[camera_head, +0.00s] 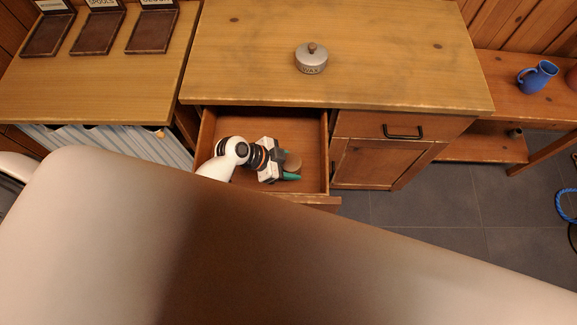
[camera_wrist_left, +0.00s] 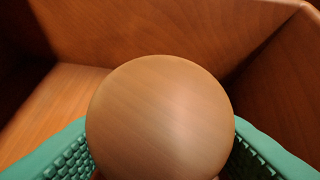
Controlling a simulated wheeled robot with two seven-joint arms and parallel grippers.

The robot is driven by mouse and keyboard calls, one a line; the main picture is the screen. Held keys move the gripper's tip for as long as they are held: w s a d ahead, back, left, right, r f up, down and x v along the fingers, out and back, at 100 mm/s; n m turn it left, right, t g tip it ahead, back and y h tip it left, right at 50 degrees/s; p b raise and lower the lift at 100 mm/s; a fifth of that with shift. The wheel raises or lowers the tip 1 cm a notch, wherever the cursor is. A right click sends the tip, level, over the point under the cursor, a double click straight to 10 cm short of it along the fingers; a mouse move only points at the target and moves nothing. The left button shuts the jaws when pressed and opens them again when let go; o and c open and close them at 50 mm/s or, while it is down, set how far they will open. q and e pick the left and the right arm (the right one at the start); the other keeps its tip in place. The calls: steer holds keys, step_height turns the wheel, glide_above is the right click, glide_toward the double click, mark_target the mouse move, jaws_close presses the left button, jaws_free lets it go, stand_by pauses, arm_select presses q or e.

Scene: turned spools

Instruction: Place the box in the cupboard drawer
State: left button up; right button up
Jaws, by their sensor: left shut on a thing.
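The cupboard drawer (camera_head: 265,122) is pulled open below the worktop in the head view. My left gripper (camera_head: 288,168) reaches into the open drawer and is shut on a round, pale wooden box (camera_head: 293,162). In the left wrist view the box (camera_wrist_left: 160,120) shows as a smooth disc-like end between the green ribbed finger pads. The drawer's walls (camera_wrist_left: 150,25) and part of its floor show around and beyond it. Whether the box touches the drawer floor cannot be told. My right gripper is not in view.
A grey lidded tin (camera_head: 311,60) stands on the cupboard top (camera_head: 390,50). A shut drawer and door are right of the open drawer. Dark trays (camera_head: 98,33) lie on the left table. A blue jug (camera_head: 538,76) stands on the right bench. My own body hides the foreground.

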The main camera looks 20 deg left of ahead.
arm_select(q)
steer(key=shift+f, duration=1.65)
steer(key=shift+f, duration=0.15)
steer(key=o, duration=1.1)
steer(key=shift+r, duration=0.25)
steer(key=v, duration=1.2)
steer(key=shift+s, duration=0.1)
